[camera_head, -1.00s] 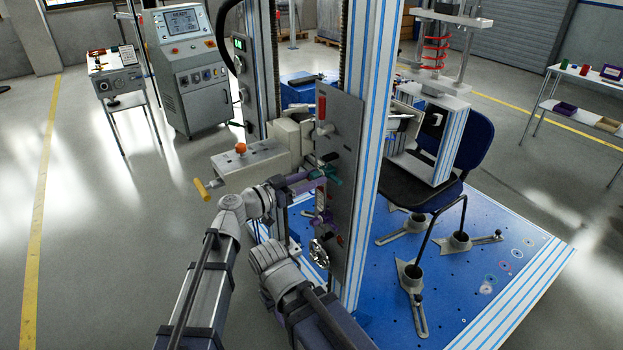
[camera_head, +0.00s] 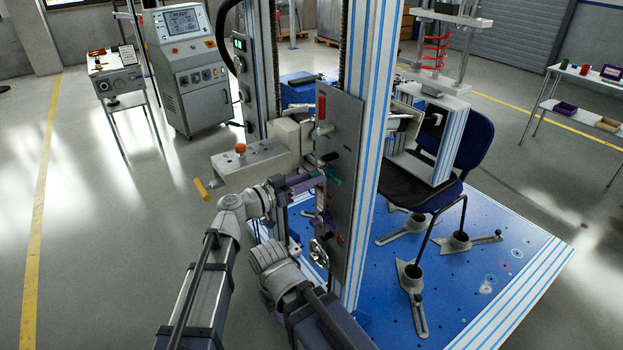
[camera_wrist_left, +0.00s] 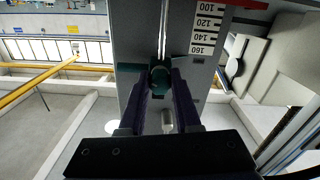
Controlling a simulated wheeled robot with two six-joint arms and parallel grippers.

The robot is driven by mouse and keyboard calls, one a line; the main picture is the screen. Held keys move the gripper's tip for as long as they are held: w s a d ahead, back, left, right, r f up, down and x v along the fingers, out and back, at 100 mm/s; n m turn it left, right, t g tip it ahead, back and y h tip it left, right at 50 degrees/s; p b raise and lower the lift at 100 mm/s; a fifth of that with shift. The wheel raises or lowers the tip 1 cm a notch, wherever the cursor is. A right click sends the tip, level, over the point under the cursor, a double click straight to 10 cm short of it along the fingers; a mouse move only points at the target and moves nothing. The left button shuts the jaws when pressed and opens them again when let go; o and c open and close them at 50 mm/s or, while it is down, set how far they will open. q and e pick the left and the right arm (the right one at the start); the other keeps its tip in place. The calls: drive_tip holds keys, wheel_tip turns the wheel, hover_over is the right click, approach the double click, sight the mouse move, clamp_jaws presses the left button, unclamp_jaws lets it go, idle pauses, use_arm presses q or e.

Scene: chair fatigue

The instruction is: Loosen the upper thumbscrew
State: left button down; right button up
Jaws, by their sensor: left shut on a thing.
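The upper thumbscrew is a teal knob (camera_wrist_left: 160,78) in the left wrist view, in front of a teal crosspiece on the grey panel. It shows small in the head view (camera_head: 334,175), partly hidden by my gripper. My left gripper (camera_wrist_left: 160,88) has its dark fingers shut on the knob from both sides. In the head view, my left gripper (camera_head: 322,181) reaches the panel (camera_head: 345,215) from the left. A purple part (camera_head: 320,218) sits lower by the panel; I cannot tell whether it is my right gripper or a fixture.
A scale (camera_wrist_left: 206,30) lies beside the knob in the wrist view. A red handle (camera_head: 321,106) stands higher on the panel and a handwheel (camera_head: 319,254) lower. A grey block with an orange knob (camera_head: 240,148) is left of the panel.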

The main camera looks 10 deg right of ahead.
use_arm(q)
drive_tip(key=n, duration=1.1)
drive_tip(key=shift+s+n, duration=0.1)
drive_tip(key=shift+n, duration=0.2)
drive_tip(key=n, duration=0.5)
drive_tip(key=shift+r+n, duration=0.1)
drive_tip(key=shift+n, duration=3)
drive_tip(key=c, duration=0.6)
unclamp_jaws()
